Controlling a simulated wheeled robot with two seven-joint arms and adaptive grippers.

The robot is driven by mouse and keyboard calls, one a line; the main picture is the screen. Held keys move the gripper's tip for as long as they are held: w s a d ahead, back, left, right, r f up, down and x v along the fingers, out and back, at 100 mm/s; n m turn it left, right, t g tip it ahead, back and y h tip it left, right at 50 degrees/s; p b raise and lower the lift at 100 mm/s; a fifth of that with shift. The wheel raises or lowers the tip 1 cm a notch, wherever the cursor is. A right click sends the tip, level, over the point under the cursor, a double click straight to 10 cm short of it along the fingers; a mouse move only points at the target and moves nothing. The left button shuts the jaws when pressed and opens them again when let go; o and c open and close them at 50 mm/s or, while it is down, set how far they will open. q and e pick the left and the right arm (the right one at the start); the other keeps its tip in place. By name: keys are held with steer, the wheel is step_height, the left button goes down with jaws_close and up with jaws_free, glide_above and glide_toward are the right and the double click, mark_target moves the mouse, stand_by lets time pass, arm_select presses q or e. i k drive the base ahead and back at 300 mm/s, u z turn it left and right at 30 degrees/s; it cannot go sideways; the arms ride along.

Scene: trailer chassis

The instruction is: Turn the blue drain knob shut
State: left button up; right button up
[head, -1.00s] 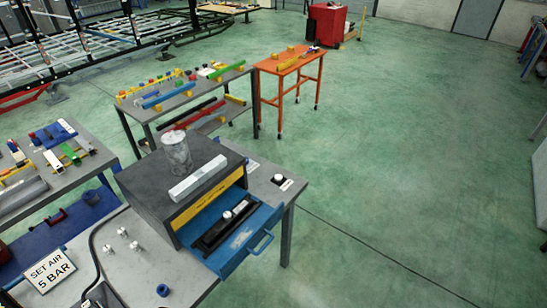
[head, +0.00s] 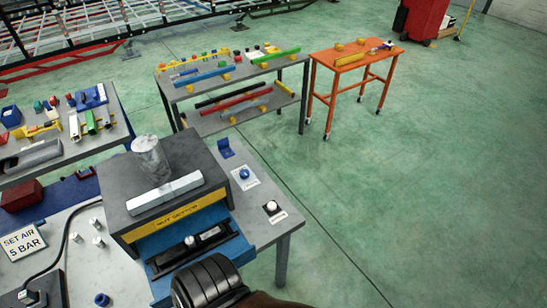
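A small blue knob (head: 244,174) sits on a white label on the grey bench, right of the grey box. A second blue knob (head: 102,299) stands at the bottom left of the bench. The print by the first knob is too small to read, so I cannot tell which is the drain knob or how either is turned. A dark ribbed part, apparently of my own arm, shows at the bottom centre over the drawer front. No gripper fingers are visible, and nothing touches either knob.
The grey box (head: 124,212) carries a cylinder (head: 151,160) and a pale bar (head: 165,193). Its blue drawer (head: 158,265) is open. A "SET AIR 5 BAR" sign (head: 23,242) stands left. Open floor lies right.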

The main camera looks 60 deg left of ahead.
mark_target(244, 173)
steer(key=i, duration=1.8)
steer(key=u, duration=4.3)
steer(key=i, duration=0.5)
steer(key=u, duration=0.05)
